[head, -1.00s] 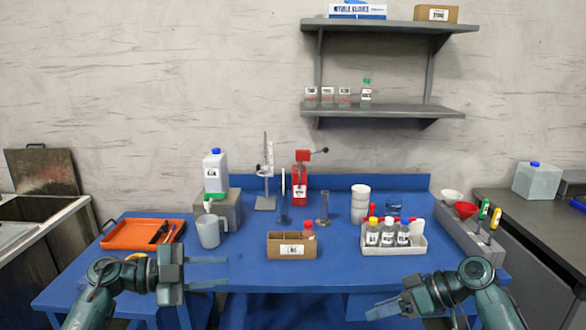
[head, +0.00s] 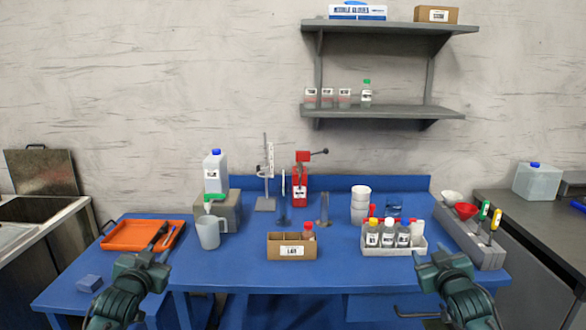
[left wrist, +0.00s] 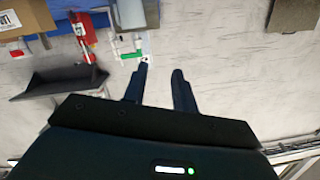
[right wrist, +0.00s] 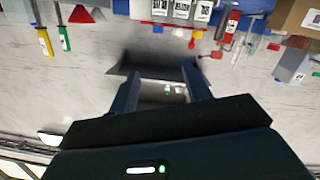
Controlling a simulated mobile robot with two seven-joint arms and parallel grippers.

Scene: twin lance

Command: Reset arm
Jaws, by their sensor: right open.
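My left gripper (head: 154,253) is over the left front of the blue table, below the orange tray in the head view, pointing away from me. In the left wrist view its two fingers (left wrist: 162,78) stand apart with nothing between them. My right gripper (head: 437,252) is over the right front of the table, in front of the white bottle tray, also pointing away. In the right wrist view its fingers (right wrist: 165,76) are apart and empty. Both arms come up from the bottom of the head view, roughly mirrored.
The blue table (head: 230,270) holds an orange tray (head: 125,236), a grey jug (head: 208,232), a cardboard box (head: 285,250), a white bottle tray (head: 375,250) and a grey tool holder (head: 490,255). The front middle is clear.

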